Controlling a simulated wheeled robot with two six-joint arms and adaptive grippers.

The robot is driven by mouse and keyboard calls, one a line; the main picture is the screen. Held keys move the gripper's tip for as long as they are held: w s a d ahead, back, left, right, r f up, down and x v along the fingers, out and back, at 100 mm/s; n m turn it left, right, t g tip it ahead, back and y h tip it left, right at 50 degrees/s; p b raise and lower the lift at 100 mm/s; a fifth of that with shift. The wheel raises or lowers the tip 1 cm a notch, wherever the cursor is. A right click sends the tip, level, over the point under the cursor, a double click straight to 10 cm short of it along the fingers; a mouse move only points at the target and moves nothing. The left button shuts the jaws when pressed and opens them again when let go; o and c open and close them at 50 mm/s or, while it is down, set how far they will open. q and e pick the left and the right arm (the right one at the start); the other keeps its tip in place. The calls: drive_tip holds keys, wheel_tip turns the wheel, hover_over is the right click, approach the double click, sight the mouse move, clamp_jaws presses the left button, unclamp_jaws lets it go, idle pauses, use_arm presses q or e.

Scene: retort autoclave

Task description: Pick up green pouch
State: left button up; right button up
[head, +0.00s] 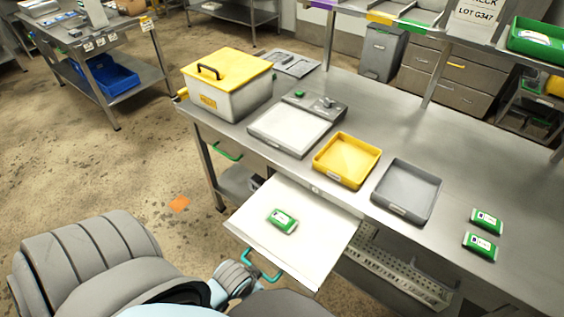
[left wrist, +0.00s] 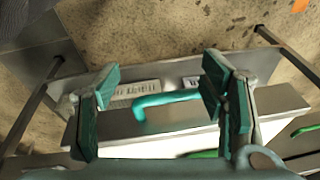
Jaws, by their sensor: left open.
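A green pouch (head: 282,220) with a white label lies flat in the pulled-out white drawer (head: 325,258) under the bench. Two more green pouches, one farther back (head: 487,221) and one nearer (head: 480,245), lie on the bench at the right. The drawer's teal handle (head: 262,270) is at its front; it also shows in the left wrist view (left wrist: 168,104). My left gripper (left wrist: 160,105) is open, with its teal fingers on either side of the handle in that view; I cannot tell whether they touch it. My right gripper is not in view.
On the bench stand a yellow-lidded box (head: 227,88), a scale (head: 290,130), a yellow tray (head: 346,160) and an empty grey tray (head: 406,190). A green bin (head: 537,42) sits on the shelf above. The bench between the grey tray and the loose pouches is clear.

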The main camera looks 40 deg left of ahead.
use_arm(q)
drive_tip(key=w+r+m, duration=0.4)
drive_tip(key=w+r, duration=0.2)
drive_tip(key=r, duration=0.1)
wheel_tip(320, 180, up, 10)
drive_tip(key=m+g+h, duration=0.1)
drive_tip(key=m+g, duration=0.2)
drive_tip(key=m, duration=0.9)
hover_over(282, 218)
drive_tip(key=s, duration=0.1)
drive_tip(key=shift+m, duration=0.3)
drive_tip(key=f, duration=0.4)
drive_tip(key=f+b, duration=0.1)
drive_tip(key=f, duration=0.4)
drive_tip(key=w+f+b, duration=0.1)
drive_tip(key=f, duration=0.4)
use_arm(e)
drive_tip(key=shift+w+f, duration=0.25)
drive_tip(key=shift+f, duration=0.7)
use_arm(q)
drive_tip(key=shift+r, duration=0.1)
drive_tip(key=shift+c, duration=0.6)
drive_tip(key=c, duration=1.2)
drive_tip(key=shift+r, duration=0.15)
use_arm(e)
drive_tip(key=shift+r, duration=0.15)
